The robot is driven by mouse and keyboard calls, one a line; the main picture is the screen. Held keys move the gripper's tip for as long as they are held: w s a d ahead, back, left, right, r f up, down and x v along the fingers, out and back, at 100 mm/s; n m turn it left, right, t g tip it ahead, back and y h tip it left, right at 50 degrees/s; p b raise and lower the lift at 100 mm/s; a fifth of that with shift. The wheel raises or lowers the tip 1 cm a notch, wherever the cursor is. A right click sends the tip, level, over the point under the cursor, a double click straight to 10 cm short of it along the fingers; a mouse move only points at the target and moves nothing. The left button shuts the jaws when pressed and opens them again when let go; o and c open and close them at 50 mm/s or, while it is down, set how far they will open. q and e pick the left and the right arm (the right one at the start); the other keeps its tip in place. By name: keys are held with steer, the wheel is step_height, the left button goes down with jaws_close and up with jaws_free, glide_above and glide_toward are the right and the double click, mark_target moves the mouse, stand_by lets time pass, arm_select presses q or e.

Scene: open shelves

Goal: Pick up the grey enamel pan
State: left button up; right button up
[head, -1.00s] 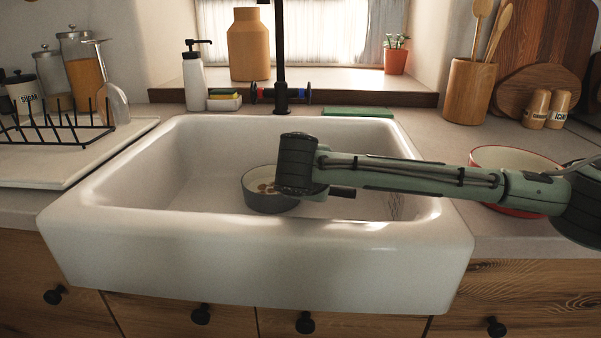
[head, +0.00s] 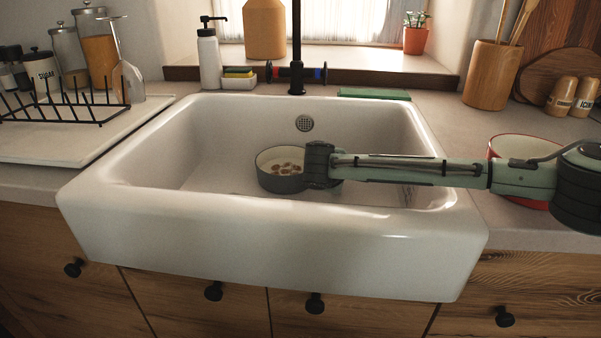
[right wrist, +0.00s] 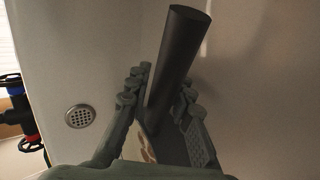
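The grey enamel pan (head: 278,184) is in the white sink (head: 270,255), with several small brownish pieces in its pale inside. My right gripper (head: 322,165) is at the pan's handle side, at the right of its rim. In the right wrist view, the pan's dark handle (right wrist: 172,75) runs between the two fingers of my right gripper (right wrist: 165,85). The fingers are close on both sides of it; whether both press on it is unclear. Only a little of the pan's inside shows below the handle there. My left gripper is not in view.
A red-rimmed bowl (head: 520,148) stands on the right counter behind my right arm. The black tap (head: 296,60) rises behind the sink. A drying rack (head: 60,110) with a glass is at left. The sink's left half is free.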

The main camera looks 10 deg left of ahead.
steer(key=shift+w+d+f, duration=0.1)
steer(key=shift+w+f, duration=0.1)
steer(key=shift+w, duration=0.1)
steer(key=shift+c, duration=0.3)
jaws_close()
steer(key=shift+r, duration=0.2)
steer(key=shift+r, duration=0.15)
